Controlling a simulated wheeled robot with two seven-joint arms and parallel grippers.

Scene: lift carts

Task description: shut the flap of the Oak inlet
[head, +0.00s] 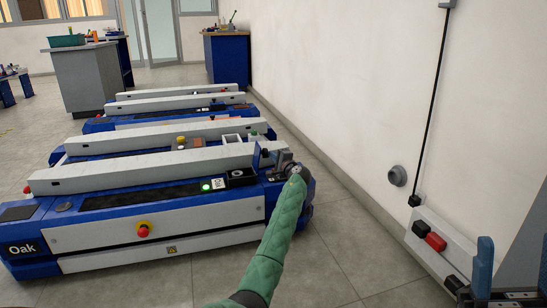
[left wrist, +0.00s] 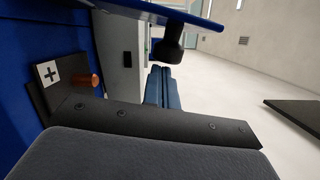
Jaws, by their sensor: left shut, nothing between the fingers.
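The Oak cart (head: 150,228) is low, blue and white, with its name at the front left. The end of my green-sleeved left arm is at the cart's right end. My left gripper (head: 268,157) is there, small and partly hidden. In the left wrist view its blue fingers (left wrist: 163,88) are shut together and empty. Beside them are a plus-marked tile (left wrist: 47,72) and a copper pin (left wrist: 86,80). A blue panel (left wrist: 165,10) with a black knob (left wrist: 178,42) is above; I cannot tell whether it is the inlet flap.
More low carts (head: 165,136) stand behind Oak. A white wall is on the right, with a panel (head: 452,250) bearing black and red parts. Blue and black parts (head: 485,265) fill the lower right corner. Floor (head: 345,255) is free between Oak and the wall.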

